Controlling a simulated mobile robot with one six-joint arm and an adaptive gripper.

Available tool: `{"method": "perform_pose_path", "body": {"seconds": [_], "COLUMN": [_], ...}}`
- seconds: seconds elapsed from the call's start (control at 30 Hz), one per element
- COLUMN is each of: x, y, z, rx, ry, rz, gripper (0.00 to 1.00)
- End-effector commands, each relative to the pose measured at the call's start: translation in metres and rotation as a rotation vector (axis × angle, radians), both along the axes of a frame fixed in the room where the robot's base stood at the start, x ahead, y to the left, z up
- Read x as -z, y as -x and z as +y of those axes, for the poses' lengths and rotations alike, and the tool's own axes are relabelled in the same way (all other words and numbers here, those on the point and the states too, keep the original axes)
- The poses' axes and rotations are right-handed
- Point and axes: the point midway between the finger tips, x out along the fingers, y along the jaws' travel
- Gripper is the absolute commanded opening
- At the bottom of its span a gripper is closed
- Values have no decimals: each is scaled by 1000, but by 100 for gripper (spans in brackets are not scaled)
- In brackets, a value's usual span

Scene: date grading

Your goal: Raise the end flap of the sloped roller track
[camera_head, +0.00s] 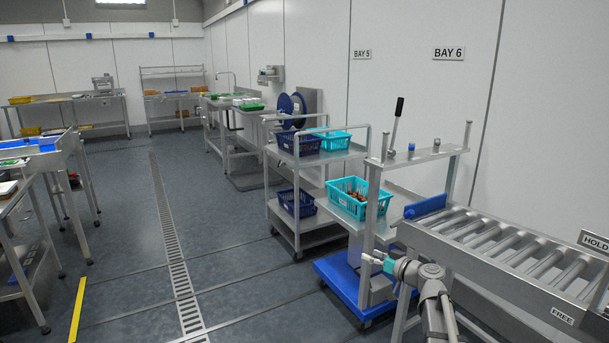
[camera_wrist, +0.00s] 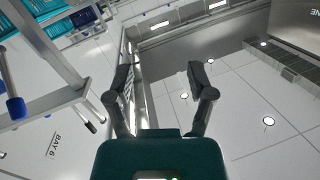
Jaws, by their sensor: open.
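The sloped roller track (camera_head: 510,255) stands at the right of the head view, with grey rollers between metal side rails. A blue flap (camera_head: 425,206) lies across its left end, beside the first roller. My gripper (camera_head: 370,258) is in front of and below that end, to the left of the near rail and apart from the flap. In the wrist view its two dark fingers (camera_wrist: 160,75) are spread with nothing between them. The flap and the rollers cannot be made out in the wrist view.
A metal stand with a black-handled lever (camera_head: 396,118) rises behind the track end, above a blue base (camera_head: 345,285). A cart (camera_head: 300,240) carries blue baskets and a teal basket (camera_head: 330,143). Another teal basket (camera_head: 358,206) holds brown items. The floor left of the cart is clear.

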Motion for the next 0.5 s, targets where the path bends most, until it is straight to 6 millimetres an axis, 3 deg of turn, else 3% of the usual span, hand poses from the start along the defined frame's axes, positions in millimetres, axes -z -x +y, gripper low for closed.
{"method": "perform_pose_path", "body": {"seconds": [0.03, 0.2, 0.5], "x": [16, 61, 138], "y": [12, 45, 110], "z": [14, 46, 75], "rx": [-31, -107, -131], "ry": [21, 99, 268], "rz": [53, 251, 629], "gripper": [70, 70, 70]}}
